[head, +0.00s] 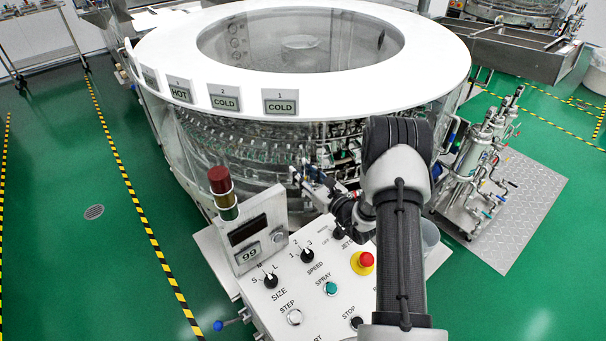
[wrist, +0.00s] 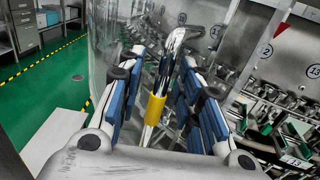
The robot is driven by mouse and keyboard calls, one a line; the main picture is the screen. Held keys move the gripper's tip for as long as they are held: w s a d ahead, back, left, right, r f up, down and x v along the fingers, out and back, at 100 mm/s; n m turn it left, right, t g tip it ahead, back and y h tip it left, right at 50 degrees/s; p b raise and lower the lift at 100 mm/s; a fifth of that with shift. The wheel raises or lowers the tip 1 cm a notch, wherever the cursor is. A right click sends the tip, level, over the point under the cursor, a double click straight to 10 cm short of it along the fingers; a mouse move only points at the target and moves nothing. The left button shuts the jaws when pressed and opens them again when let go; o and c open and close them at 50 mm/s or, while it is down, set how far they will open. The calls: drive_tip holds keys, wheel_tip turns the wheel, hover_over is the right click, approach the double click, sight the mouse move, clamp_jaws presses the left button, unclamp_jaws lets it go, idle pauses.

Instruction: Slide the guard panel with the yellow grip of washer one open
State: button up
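The washer (head: 170,45) is a round machine with a white top ring and clear guard walls. In the wrist view a clear curved guard panel (wrist: 107,35) stands at the left, and a bent metal handle (wrist: 176,38) with a yellow grip (wrist: 154,108) is in front of it. My gripper (wrist: 160,62) is open, with blue-padded fingers on either side of the handle and visible gaps between pads and grip. In the head view my gripper (head: 312,180) is at the washer's front side; the yellow grip cannot be made out there.
A control panel (head: 300,290) with knobs, a red stop button (head: 362,262) and a signal light (head: 221,190) stands in front of the washer. Inside the washer are numbered holders (wrist: 296,160). A filter unit (head: 480,165) stands at the right. Green floor is clear at the left.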

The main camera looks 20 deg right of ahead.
drive_tip(key=v, duration=1.2)
idle(0.3)
